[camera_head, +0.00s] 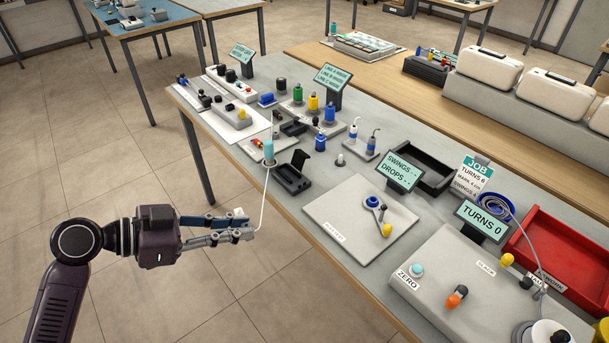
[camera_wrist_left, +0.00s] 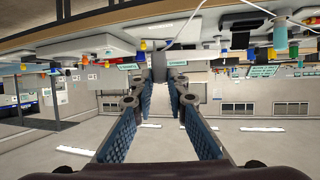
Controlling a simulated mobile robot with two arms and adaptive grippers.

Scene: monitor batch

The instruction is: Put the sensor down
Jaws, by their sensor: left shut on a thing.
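My left gripper (camera_head: 240,227) is shut on a small pale sensor (camera_head: 239,213), in the air off the near left edge of the bench. In the left wrist view a small grey body, which looks like the sensor (camera_wrist_left: 158,68), sits between the fingertips (camera_wrist_left: 158,90); the fingers hide part of it. A thin white cable (camera_head: 264,200) runs from the fingertips up to a cyan-topped post (camera_head: 268,150) on the bench. An open black case (camera_head: 293,173) stands beside the post. My right gripper is not in view.
The grey bench (camera_head: 310,225) holds a flat white plate (camera_head: 358,222), a box with a ZERO button (camera_head: 417,270), a "TURNS 0" display (camera_head: 480,221), a black tray (camera_head: 422,172) and a red tray (camera_head: 560,262). Several coloured plugs stand farther back. Open floor lies left.

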